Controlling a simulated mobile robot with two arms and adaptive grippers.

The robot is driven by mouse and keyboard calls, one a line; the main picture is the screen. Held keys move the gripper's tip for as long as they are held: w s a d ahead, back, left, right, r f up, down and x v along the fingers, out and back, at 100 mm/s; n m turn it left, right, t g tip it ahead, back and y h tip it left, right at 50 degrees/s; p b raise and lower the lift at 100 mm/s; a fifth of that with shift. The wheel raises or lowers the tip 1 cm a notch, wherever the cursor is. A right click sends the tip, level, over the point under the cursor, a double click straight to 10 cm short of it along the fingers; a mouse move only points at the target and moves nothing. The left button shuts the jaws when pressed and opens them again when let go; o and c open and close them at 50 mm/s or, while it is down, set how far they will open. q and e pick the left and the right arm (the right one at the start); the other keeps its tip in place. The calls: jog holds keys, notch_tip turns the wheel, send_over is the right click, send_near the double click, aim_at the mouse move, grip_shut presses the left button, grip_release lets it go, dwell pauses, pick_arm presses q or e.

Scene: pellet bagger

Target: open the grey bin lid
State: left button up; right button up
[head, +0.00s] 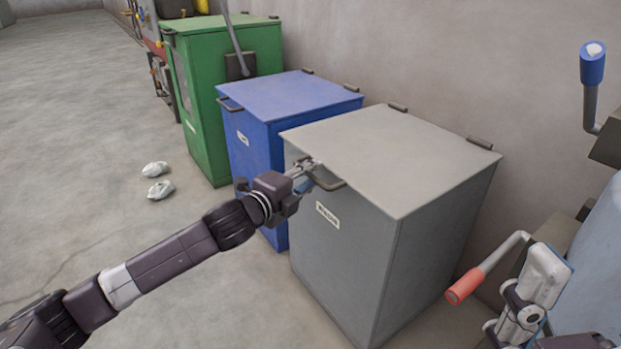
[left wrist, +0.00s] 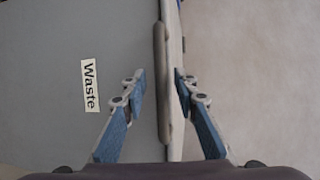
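The grey bin (head: 345,255) stands in the middle right of the head view. Its grey lid (head: 390,150) lies flat and shut on top. A bar handle (head: 328,183) is at the lid's front edge, and it shows upright in the left wrist view (left wrist: 168,85). My left gripper (head: 309,168) is at this handle. In the left wrist view its blue-padded fingers (left wrist: 160,80) are apart, one on each side of the handle. A gap shows on the left side; contact on the right side is unclear. Part of my right gripper (head: 540,285) shows at the lower right, cut off by the frame.
A blue bin (head: 290,97) and a green cabinet (head: 215,95) stand left of the grey bin. Levers with a red grip (head: 465,287) and a blue grip (head: 593,65) are at right. Two white bags (head: 160,189) lie on the floor. A wall runs behind the bins.

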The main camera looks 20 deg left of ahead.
pick_arm(q)
jog(key=shift+c, duration=0.3)
grip_shut()
